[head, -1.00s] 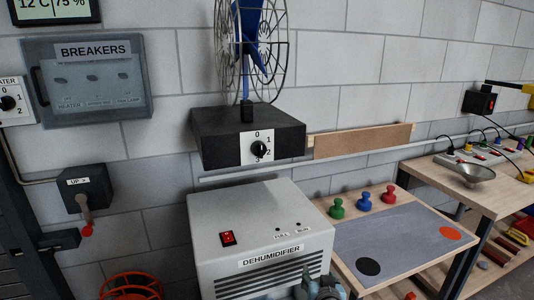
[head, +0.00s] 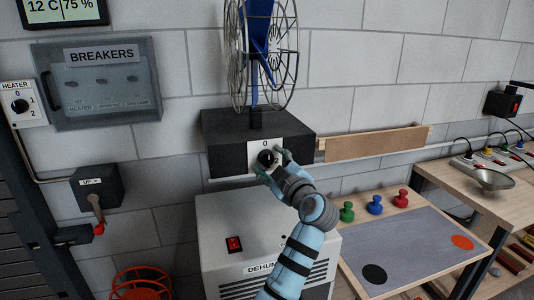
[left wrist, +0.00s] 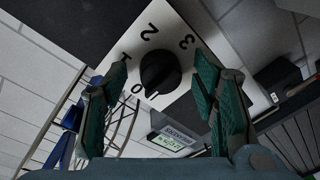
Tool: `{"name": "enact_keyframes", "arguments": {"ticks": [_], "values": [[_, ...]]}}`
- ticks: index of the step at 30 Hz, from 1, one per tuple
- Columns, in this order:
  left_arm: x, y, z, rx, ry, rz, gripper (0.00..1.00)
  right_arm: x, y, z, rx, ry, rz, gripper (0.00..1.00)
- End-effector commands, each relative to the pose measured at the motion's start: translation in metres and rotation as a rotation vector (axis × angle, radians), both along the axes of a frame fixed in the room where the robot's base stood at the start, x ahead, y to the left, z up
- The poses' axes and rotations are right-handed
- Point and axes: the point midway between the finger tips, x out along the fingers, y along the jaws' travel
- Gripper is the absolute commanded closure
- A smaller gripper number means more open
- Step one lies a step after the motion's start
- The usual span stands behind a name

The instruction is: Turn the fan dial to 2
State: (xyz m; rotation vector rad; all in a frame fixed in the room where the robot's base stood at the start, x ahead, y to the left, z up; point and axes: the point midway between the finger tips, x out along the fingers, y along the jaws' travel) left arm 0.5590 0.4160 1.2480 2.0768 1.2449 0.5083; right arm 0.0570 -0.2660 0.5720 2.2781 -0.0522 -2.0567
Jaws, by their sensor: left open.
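The fan dial (head: 265,157) is a round black knob on a white plate, on the front of the black fan base (head: 226,160). In the left wrist view the knob (left wrist: 160,73) is ringed by the numbers 0, 1, 2 and 3. A small pale mark shows at its edge on the side of the 0. My left gripper (head: 270,163) is open in front of the dial; its teal fingers stand on either side of the knob, with gaps visible in the wrist view. In the head view the gripper hides most of the plate's numbers. My right gripper is not in view.
The blue-bladed caged fan (head: 258,50) stands on the base. The dehumidifier (head: 215,212) is below it. A heater dial (head: 20,105) and breaker box (head: 100,85) are on the wall at left. A wooden bench (head: 408,204) with colored pegs is at right.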

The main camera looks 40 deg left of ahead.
Motion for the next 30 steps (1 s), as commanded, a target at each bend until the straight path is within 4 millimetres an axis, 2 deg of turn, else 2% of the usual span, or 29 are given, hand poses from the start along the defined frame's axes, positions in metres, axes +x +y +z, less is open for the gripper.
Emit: {"name": "enact_keyframes", "arguments": {"ticks": [8, 18, 30], "values": [[0.0031, 0.0026, -0.0014, 0.0, 0.001, -0.004, 0.46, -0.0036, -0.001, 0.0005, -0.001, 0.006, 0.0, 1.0], [0.0023, 0.0032, -0.0014, 0.0, 0.002, -0.004, 0.95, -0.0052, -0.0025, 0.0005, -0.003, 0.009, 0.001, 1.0], [0.0019, 0.0039, -0.0023, 0.043, 0.06, -0.002, 0.95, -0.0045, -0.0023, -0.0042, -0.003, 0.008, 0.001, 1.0]]}}
